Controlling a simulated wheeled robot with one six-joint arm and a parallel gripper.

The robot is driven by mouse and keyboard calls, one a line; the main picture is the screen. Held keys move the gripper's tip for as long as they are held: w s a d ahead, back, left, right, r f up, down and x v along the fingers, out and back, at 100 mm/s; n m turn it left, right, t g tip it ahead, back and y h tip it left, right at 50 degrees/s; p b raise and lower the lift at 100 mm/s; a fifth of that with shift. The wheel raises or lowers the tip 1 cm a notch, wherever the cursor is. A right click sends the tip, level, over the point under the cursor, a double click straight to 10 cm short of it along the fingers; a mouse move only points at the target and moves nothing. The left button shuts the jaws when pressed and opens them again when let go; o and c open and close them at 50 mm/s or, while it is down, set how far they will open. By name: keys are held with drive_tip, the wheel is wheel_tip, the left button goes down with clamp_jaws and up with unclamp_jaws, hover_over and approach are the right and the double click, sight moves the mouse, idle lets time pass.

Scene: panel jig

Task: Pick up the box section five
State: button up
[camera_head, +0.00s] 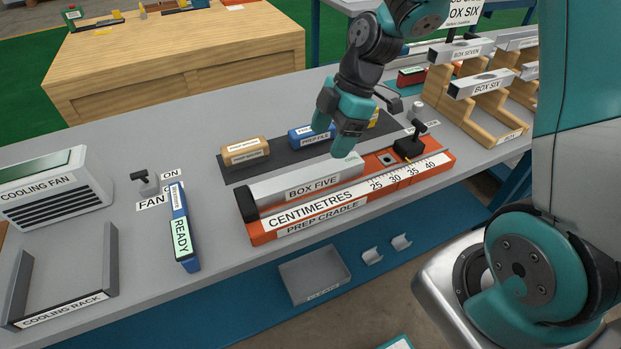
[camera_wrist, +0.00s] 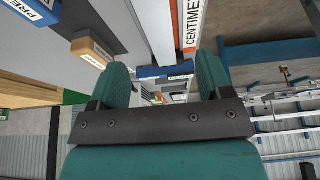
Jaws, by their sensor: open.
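The box section labelled BOX FIVE (camera_head: 290,183) is a long silver bar. It lies in the orange prep cradle (camera_head: 257,239), behind the white centimetre scale (camera_head: 330,199). My gripper (camera_head: 344,143) is above the right part of the bar in the head view, and hides some of what is behind it. Whether it touches the bar is hard to tell. In the wrist view my gripper (camera_wrist: 166,75) has its two teal fingers wide apart with nothing held between them. The centimetre scale shows at the top there (camera_wrist: 190,28).
A tan block (camera_head: 245,151) and a blue profile block (camera_head: 308,136) sit on a dark mat behind the cradle. A black clamp (camera_head: 409,147) stands at the cradle's right. Wooden racks (camera_head: 497,122) are further right. A READY block (camera_head: 182,236) and fan switch (camera_head: 147,184) are left.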

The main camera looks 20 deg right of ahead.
sight(309, 173)
drive_tip(key=x, duration=0.9)
drive_tip(key=shift+w+a+p, duration=0.15)
drive_tip(key=shift+a+p, duration=0.15)
drive_tip(key=shift+p, duration=0.1)
drive_tip(key=shift+r, duration=0.1)
drive_tip(key=c, duration=1.2)
